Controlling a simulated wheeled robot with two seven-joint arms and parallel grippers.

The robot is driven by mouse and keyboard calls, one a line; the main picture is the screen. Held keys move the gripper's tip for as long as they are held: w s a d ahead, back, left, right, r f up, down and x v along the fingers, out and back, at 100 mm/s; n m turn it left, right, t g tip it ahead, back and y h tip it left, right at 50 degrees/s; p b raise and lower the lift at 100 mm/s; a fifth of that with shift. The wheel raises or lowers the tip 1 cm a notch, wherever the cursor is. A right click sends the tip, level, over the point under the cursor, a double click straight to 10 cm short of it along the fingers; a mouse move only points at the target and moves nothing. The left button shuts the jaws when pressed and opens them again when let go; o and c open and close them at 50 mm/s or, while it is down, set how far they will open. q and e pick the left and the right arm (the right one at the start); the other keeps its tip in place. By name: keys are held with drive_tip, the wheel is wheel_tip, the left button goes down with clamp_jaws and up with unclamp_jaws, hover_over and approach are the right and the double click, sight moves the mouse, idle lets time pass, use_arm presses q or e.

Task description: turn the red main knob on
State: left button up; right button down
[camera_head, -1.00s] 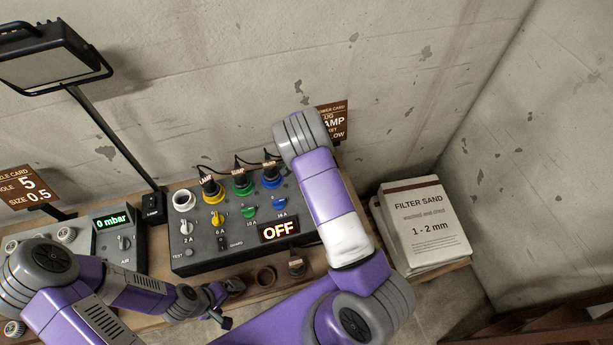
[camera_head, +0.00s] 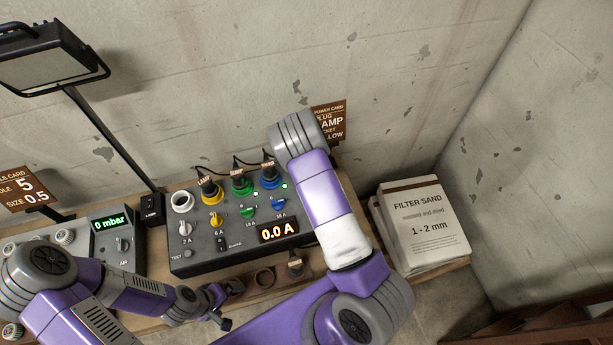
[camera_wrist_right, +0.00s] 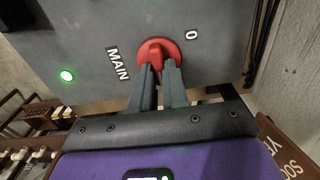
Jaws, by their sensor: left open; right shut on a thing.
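The red main knob (camera_wrist_right: 160,47) is on the grey side face of the power box, between the printed word MAIN and a 0. My right gripper (camera_wrist_right: 158,68) is shut on the knob's raised grip in the right wrist view. In the head view my right arm hides that knob and gripper. The power box (camera_head: 200,262) stands on the bench, and its display (camera_head: 278,230) reads 0.0 A. A green light (camera_wrist_right: 67,75) glows on the knob's face of the box. My left gripper (camera_head: 229,305) is open and empty near the bench front.
Yellow, green and blue plugs (camera_head: 240,184) sit in the box top beside an empty white socket (camera_head: 182,201). A brown holder (camera_head: 262,279) is in front. A pressure unit (camera_head: 118,240) and lamp stand left; filter sand bags (camera_head: 425,225) lie right.

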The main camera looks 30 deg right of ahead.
idle(0.4)
drive_tip(key=c, duration=1.1)
unclamp_jaws()
drive_tip(key=shift+c, duration=0.2)
drive_tip(key=shift+r, duration=0.15)
wheel_tip(320, 180, up, 7)
drive_tip(key=shift+r, duration=0.2)
